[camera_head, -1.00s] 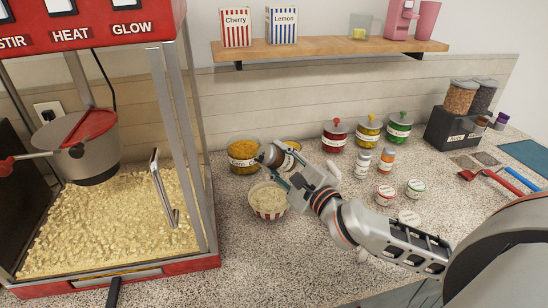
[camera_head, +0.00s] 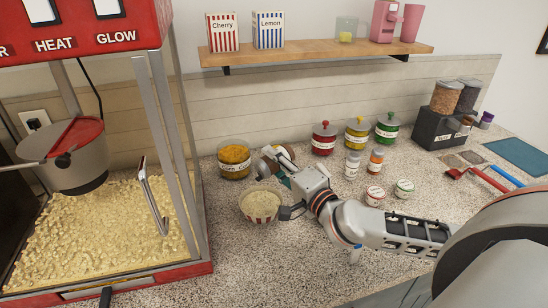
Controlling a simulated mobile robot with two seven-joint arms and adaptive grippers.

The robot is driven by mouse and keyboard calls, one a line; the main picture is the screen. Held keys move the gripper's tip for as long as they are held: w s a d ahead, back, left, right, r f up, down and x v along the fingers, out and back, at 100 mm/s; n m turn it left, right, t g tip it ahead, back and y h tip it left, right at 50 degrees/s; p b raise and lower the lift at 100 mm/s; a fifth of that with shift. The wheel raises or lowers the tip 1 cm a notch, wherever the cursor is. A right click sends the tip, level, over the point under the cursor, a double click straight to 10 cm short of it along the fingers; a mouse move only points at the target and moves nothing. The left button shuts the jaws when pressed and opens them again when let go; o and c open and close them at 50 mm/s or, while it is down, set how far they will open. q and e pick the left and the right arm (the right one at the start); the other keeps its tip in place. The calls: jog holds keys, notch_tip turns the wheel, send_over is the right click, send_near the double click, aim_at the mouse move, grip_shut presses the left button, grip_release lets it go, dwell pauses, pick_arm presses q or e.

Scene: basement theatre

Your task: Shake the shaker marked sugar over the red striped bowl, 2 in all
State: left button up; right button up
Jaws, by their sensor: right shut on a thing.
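The red striped bowl (camera_head: 261,207) stands on the counter, filled with pale popcorn. My right gripper (camera_head: 274,168) is just above and behind the bowl's right rim in the picture. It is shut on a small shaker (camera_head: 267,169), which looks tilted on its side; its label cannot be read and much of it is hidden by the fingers. Two other shakers, one with a white top (camera_head: 352,166) and one with an orange body (camera_head: 376,160), stand upright to the right. My left gripper is out of view.
The popcorn machine (camera_head: 190,150) stands left of the bowl. A jar of yellow corn (camera_head: 234,160) is behind it. Lidded jars in red (camera_head: 323,140), yellow (camera_head: 357,134) and green (camera_head: 387,130) line the wall. Two small tubs (camera_head: 375,195) (camera_head: 403,188) sit near my forearm. The front counter is clear.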

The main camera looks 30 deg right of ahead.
jog(key=shift+a+r+n+p, duration=0.2)
jog(key=shift+n+p, duration=0.15)
jog(key=shift+n, duration=0.75)
jog(key=shift+a+n, duration=0.2)
jog(key=shift+n, duration=1)
jog(key=shift+a+r+n, duration=0.1)
jog(key=shift+a+n, duration=0.05)
jog(key=shift+n, duration=0.95)
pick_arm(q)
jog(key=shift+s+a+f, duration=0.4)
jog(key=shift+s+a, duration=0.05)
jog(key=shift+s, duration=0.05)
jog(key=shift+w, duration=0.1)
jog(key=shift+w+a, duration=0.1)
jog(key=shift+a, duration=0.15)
